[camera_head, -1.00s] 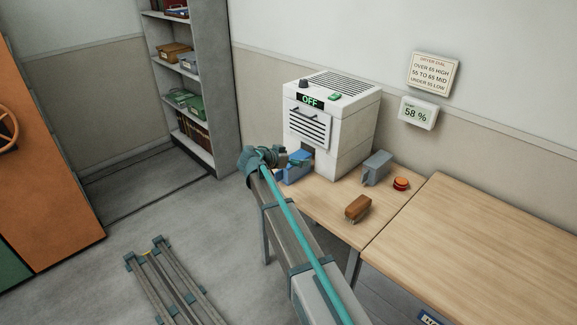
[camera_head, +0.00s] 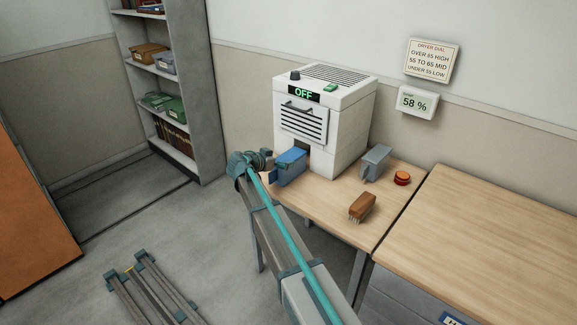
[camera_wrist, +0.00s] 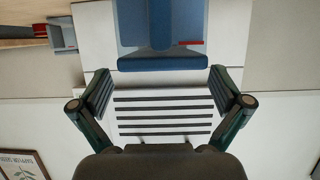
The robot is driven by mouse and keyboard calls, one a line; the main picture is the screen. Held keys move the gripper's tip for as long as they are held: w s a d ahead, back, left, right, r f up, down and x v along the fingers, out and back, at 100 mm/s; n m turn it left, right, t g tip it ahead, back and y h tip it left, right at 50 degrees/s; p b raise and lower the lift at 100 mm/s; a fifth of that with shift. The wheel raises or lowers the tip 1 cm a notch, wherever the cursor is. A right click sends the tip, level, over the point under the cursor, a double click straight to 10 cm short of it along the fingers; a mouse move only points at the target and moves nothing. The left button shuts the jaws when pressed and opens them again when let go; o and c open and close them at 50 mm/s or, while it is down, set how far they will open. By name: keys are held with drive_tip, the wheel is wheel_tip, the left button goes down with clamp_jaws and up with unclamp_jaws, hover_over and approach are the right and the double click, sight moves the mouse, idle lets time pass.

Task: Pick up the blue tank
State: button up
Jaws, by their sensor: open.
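The blue tank (camera_head: 291,165) sits at the lower front opening of the white dryer (camera_head: 348,115), on the wooden table, with its near end sticking out. Its inner end is hidden by the dryer. In the wrist view the blue tank (camera_wrist: 160,62) is at the top centre, with a small red mark by its side. My gripper (camera_wrist: 160,88) is open and empty, its two fingers spread wide, with the tank's edge just beyond and between the tips. In the head view my gripper (camera_head: 252,161) is just left of the tank, its fingers mostly indistinct.
A grey tank (camera_head: 376,162), a red button (camera_head: 402,178) and a brown brush (camera_head: 362,207) stand on the table right of the dryer. The dryer display reads OFF; a wall gauge (camera_head: 417,101) reads 58 %. A shelf (camera_head: 200,100) stands at the left back. A second table (camera_head: 480,240) is clear.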

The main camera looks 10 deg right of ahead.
sight(287, 157)
drive_tip(key=shift+p+x, duration=0.8)
drive_tip(key=shift+x, duration=2)
drive_tip(key=c, duration=1.9)
drive_tip(key=shift+o, duration=0.2)
drive_tip(key=shift+r, duration=0.1)
